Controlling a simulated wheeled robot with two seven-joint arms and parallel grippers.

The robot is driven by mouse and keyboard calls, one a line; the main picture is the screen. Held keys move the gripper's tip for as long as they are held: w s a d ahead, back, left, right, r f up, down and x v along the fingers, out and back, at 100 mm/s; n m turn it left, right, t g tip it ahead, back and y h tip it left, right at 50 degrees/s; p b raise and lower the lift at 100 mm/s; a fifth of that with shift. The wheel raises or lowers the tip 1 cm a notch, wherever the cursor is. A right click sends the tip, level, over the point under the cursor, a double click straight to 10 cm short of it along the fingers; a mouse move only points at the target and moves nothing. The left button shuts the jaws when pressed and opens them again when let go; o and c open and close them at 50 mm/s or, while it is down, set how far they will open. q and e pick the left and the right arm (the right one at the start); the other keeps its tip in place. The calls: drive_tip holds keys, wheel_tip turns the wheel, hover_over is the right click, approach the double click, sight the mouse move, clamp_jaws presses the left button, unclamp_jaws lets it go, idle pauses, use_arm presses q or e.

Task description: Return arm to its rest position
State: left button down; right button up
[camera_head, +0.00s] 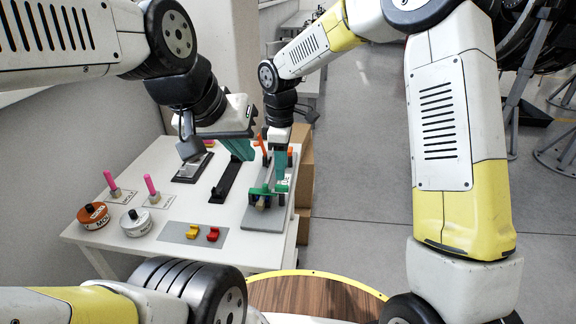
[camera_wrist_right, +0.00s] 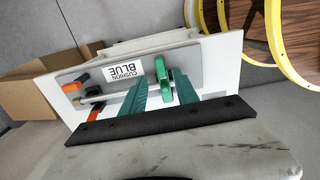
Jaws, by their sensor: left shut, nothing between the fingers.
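My left gripper (camera_head: 244,155) is shut and empty, held above the back of the white table (camera_head: 135,168) near a black bar-shaped holder (camera_head: 222,188). My right gripper (camera_head: 281,178) reaches down over a grey fixture plate (camera_head: 240,241) at the table's right side. In the right wrist view the right gripper (camera_wrist_right: 163,88) has its two teal fingers apart, with a green clamp-like part (camera_wrist_right: 163,76) in line with the gap. Whether the fingers touch that part is unclear.
On the table stand two pink-handled pegs (camera_head: 152,188), an orange-and-white round container (camera_head: 93,216), a white round container (camera_head: 136,223) and a grey pad with yellow and red pieces (camera_head: 180,232). Cardboard boxes (camera_head: 304,180) stand right of the table. Grey floor (camera_head: 355,150) lies open beyond.

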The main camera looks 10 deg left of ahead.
drive_tip(key=shift+r, duration=0.95)
drive_tip(key=shift+d+r, duration=0.25)
drive_tip(key=s+d+r+m+t, duration=0.1)
drive_tip(key=s+d+r+m, duration=0.35)
drive_tip(key=d, duration=0.25)
drive_tip(key=s+d+r+m+t+y, duration=0.1)
drive_tip(key=s+d+r+m+t, duration=0.1)
drive_tip(key=s+d+r+m, duration=0.25)
drive_tip(key=s+d+r+m+t, duration=0.1)
drive_tip(key=s+d+r+m, duration=0.2)
drive_tip(key=d+r, duration=0.35)
drive_tip(key=s+d+f+m+t+y, duration=0.1)
drive_tip(key=s+d+m+t, duration=0.1)
drive_tip(key=s+d+m, duration=0.3)
drive_tip(key=shift+s+d+f+m, duration=0.35)
drive_tip(key=shift+s+d, duration=0.3)
drive_tip(key=shift+s, duration=0.45)
